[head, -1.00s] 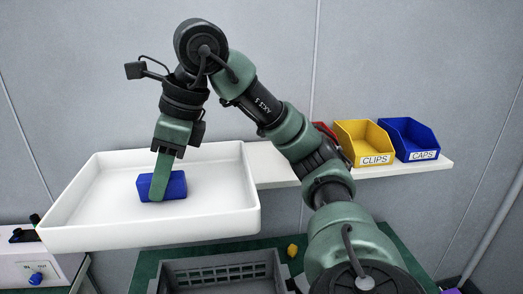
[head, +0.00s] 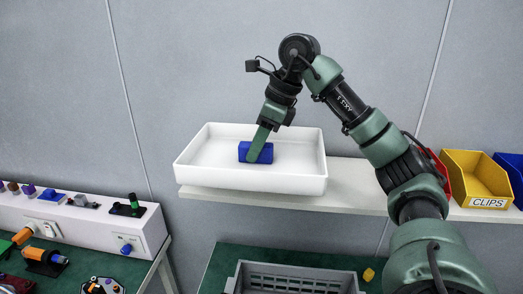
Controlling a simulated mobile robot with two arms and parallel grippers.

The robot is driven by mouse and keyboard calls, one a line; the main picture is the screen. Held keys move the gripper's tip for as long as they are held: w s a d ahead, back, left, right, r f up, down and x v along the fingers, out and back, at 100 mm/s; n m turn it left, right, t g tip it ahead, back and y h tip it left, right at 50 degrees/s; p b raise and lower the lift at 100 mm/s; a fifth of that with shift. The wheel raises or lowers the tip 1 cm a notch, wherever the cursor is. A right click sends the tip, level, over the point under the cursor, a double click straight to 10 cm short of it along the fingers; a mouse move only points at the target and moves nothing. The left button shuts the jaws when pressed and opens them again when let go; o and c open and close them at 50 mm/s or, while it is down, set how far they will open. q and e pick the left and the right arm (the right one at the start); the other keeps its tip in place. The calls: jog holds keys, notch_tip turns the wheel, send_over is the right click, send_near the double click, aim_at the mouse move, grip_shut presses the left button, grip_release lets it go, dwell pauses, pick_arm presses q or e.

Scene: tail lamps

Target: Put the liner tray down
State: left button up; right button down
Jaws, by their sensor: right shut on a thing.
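The white liner tray (head: 250,182) is level at the left end of the white wall shelf (head: 350,178). A blue block-shaped grip (head: 243,151) stands in the middle of its floor. My right gripper (head: 258,150) reaches down into the tray and is shut on the blue grip. The tray's underside is at the shelf's height, but I cannot tell whether it rests on the shelf or is just above it. My left gripper is not in view.
A red bin (head: 439,172), a yellow CLIPS bin (head: 478,172) and a blue bin (head: 513,170) stand right of my arm. A grey crate (head: 300,277) and a small yellow piece (head: 368,275) are on the green surface below. A white fixture box (head: 90,222) is at left.

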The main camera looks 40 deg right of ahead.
jog(key=w+d, duration=0.1)
jog(key=w+d+p, duration=0.1)
jog(key=d, duration=0.1)
jog(key=w+d+p, duration=0.1)
jog(key=shift+w+d+r, duration=0.25)
jog(key=shift+d+r, duration=0.05)
jog(key=shift+r, duration=0.05)
jog(key=f, duration=0.3)
jog(key=shift+w+d+f+p, duration=0.2)
jog(key=shift+f+p, duration=0.15)
jog(key=shift+p, duration=0.05)
jog(key=shift+s+f, duration=0.15)
jog(key=shift+f, duration=0.35)
notch_tip(320, 180, down, 2)
jog(key=shift+f+p, duration=0.1)
jog(key=shift+p, duration=0.6)
jog(key=shift+w+d+f, duration=0.1)
jog(key=shift+w+f, duration=0.1)
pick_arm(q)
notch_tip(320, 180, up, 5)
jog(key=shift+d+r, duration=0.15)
pick_arm(e)
jog(key=shift+f, duration=0.15)
jog(key=shift+f, duration=0.1)
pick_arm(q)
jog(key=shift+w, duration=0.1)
pick_arm(e)
jog(key=c, duration=1.1)
grip_release()
